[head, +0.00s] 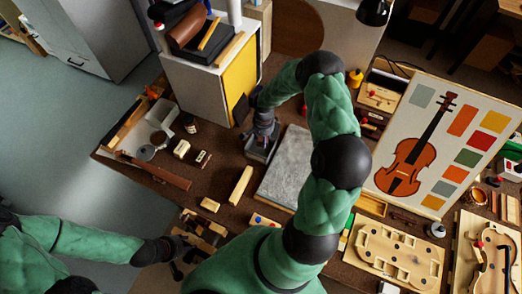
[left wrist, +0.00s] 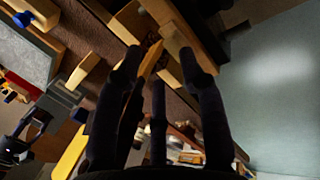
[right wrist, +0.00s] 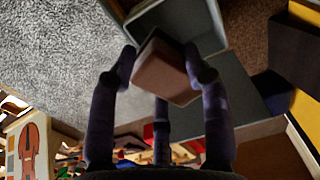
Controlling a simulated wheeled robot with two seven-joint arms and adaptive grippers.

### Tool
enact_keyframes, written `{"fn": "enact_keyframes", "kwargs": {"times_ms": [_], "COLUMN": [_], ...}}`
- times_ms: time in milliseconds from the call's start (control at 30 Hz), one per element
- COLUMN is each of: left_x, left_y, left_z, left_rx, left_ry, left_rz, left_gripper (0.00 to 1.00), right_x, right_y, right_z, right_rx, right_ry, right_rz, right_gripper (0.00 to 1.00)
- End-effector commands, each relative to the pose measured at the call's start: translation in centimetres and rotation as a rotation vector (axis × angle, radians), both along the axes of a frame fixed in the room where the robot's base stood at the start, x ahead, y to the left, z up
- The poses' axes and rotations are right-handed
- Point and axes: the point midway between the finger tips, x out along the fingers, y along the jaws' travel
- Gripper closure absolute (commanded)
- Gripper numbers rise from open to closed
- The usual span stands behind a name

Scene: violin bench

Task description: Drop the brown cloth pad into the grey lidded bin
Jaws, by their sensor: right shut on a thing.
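The brown cloth pad (right wrist: 165,70) is held between the fingers of my right gripper (right wrist: 162,75) in the right wrist view. Behind it is the grey bin (right wrist: 240,88), with a pale-walled opening at the top of the picture; the pad overlaps part of it. In the head view my right gripper (head: 263,130) points down over the grey bin (head: 262,151), and the pad is hidden there. I cannot tell whether the pad is inside the rim. My left gripper (head: 182,250) is low at the left front; its fingers (left wrist: 160,70) are apart and empty.
A grey stone slab (head: 288,165) lies right of the bin. A white cabinet with a yellow panel (head: 240,82) stands behind it. Wooden blocks (head: 240,186) lie in front. A violin chart board (head: 440,145) leans at the right. My right arm spans the bench middle.

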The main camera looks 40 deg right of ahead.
Motion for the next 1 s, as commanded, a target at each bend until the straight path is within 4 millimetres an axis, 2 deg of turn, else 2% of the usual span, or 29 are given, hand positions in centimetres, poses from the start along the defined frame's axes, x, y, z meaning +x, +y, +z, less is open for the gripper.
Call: {"fn": "enact_keyframes", "kwargs": {"times_ms": [33, 200, 500, 533, 600, 1000], "left_x": [0.0, 0.0, 0.0, 0.0, 0.0, 0.0], "left_y": [0.0, 0.0, 0.0, 0.0, 0.0, 0.0], "left_z": [-0.4, -0.8, -0.8, -0.8, -0.8, -0.8], "left_rx": [0.000, 0.000, 0.000, 0.000, 0.000, 0.000], "left_ry": [0.000, 0.000, -0.001, -0.001, -0.001, -0.001], "left_rz": [0.000, 0.000, 0.000, 0.000, 0.000, 0.000], "left_gripper": [0.60, 0.60, 0.60, 0.60, 0.60, 0.60], "right_x": [0.0, 0.0, 0.0, 0.0, 0.0, 0.0], "right_y": [0.0, 0.0, 0.0, 0.0, 0.0, 0.0], "right_z": [-0.8, -2.0, -2.1, -2.1, -2.1, -1.8], "right_rx": [0.000, -0.001, 0.000, 0.000, 0.000, -0.001], "right_ry": [0.001, 0.000, -0.001, -0.001, -0.001, -0.002], "right_rz": [0.000, 0.001, 0.001, 0.001, 0.001, 0.001], "right_gripper": [0.82, 0.82, 0.82, 0.43, 0.24, 0.24]}}
